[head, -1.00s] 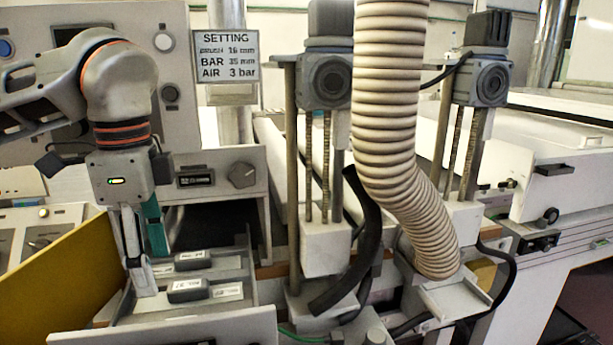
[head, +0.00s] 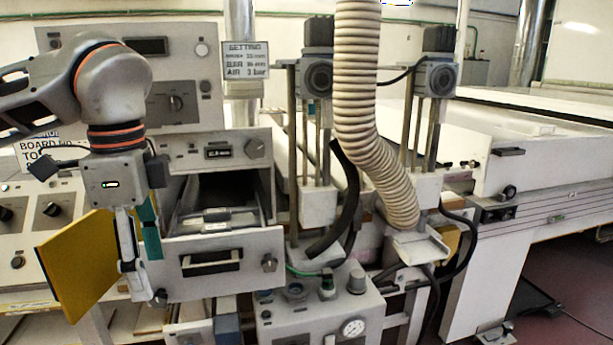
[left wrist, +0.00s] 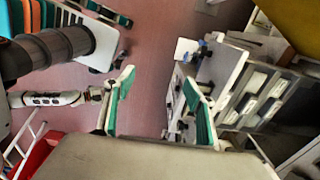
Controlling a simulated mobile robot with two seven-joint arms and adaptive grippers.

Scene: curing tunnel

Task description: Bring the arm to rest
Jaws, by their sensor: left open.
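My left gripper (head: 146,270) hangs pointing down at the left of the head view, empty, in front of and left of the open drawer (head: 215,255). Its fingers are pale with green pads. In the left wrist view the fingers (left wrist: 157,78) stand well apart with nothing between them, over the reddish floor. The drawer's compartments (left wrist: 252,98) show at the right of that view, beside the fingers.
A yellow panel (head: 85,262) stands just left of the gripper. A setting sign (head: 245,61), a ribbed hose (head: 357,90) and a gauge panel (head: 320,318) lie to the right. Open floor (left wrist: 150,50) shows below the gripper.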

